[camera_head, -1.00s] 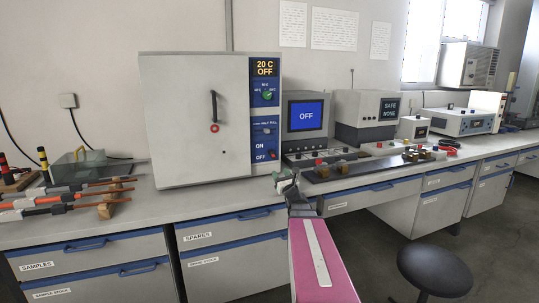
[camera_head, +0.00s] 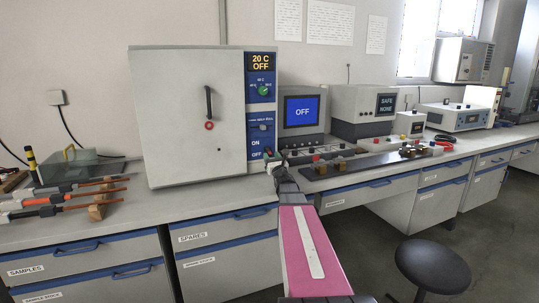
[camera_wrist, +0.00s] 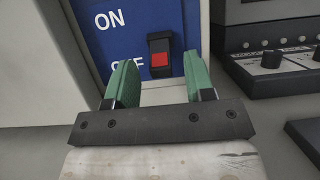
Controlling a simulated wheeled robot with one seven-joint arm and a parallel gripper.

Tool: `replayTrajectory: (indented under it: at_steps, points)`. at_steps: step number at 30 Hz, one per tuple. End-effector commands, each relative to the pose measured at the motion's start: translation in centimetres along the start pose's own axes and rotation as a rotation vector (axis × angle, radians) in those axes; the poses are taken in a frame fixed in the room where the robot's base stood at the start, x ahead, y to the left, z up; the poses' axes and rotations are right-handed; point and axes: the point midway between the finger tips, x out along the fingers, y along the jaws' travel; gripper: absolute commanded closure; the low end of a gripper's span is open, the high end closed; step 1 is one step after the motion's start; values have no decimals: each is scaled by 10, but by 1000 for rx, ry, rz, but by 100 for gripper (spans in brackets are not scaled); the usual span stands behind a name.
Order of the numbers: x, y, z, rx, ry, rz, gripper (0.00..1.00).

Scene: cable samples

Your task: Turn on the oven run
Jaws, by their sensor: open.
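The oven (camera_head: 178,115) is a light grey box with a closed door and a blue control panel (camera_head: 262,108) on its right side. Its display (camera_head: 261,61) reads "20 C OFF". A rocker switch (camera_wrist: 159,54) with a red lower part sits beside the ON and OFF labels in the wrist view. My gripper (camera_head: 270,158) is at the lower part of the panel. In the wrist view its green fingers (camera_wrist: 156,82) are apart and empty, on either side of the switch and just below it. I cannot tell whether they touch the panel.
An instrument with a blue screen (camera_head: 303,111) reading "OFF" stands right of the oven, then a grey box (camera_head: 362,103) reading "SAFE NONE". Cable samples (camera_head: 62,198) lie on the bench at left. A black stool (camera_head: 433,268) stands in front at right.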

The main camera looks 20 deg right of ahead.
Motion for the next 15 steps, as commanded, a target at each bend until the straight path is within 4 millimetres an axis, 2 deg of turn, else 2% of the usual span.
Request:
replayTrajectory:
  at_steps: [1,6,15]
  points:
    - [11,-1,-1,0,-1,1,51]
    - [27,-1,0,0,0,0,51]
    - [29,0,0,0,1,-1,51]
